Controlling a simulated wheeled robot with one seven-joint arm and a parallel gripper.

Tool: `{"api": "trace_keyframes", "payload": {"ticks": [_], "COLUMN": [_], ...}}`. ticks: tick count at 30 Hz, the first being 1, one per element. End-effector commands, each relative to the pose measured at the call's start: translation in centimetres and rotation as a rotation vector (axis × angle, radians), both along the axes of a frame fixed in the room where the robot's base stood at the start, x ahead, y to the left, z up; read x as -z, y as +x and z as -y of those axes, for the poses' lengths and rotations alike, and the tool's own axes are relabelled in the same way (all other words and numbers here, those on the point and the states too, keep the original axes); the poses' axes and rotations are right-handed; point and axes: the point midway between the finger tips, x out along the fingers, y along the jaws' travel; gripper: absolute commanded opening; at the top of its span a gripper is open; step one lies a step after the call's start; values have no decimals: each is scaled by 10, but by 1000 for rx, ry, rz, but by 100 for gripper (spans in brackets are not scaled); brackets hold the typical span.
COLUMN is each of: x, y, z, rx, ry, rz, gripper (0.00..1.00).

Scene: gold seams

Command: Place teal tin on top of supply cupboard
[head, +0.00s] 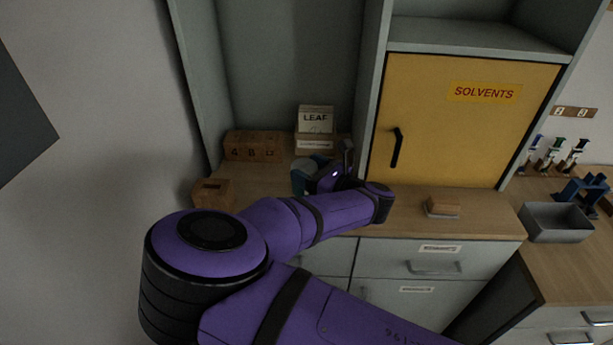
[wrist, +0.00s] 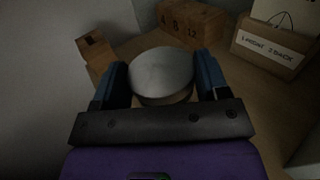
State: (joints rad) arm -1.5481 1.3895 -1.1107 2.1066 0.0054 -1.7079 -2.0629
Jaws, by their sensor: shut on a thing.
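The tin (head: 300,178) shows as a round teal-grey shape above the wooden counter in the head view, partly hidden by my gripper (head: 320,174). In the wrist view its pale round lid (wrist: 162,73) sits between the two blue fingers of my gripper (wrist: 163,82), which is shut on it. Whether the tin touches the counter is unclear. A grey cupboard with a yellow door (head: 463,125) marked SOLVENTS stands to the right of my gripper, its door closed. A grey ledge (head: 470,36) lies above the door. No label reading "supply" shows.
A wooden block (head: 443,206) and a grey tray (head: 556,222) are to the right. Grey side panels flank the alcove.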

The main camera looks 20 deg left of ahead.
Motion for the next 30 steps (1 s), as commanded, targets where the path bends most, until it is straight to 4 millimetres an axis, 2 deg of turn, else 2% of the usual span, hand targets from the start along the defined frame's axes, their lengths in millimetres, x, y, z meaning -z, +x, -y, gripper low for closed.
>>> {"api": "trace_keyframes", "payload": {"ticks": [8, 15, 26, 27, 30], "x": [3, 35, 39, 39, 39], "y": [15, 14, 13, 13, 13], "z": [-9, -9, -9, -9, -9], "rx": [1, 1, 0, 0, 1], "ry": [0, 0, 1, 0, 0], "rz": [0, 1, 1, 0, 0], "gripper": [38, 38, 38, 70, 93]}}
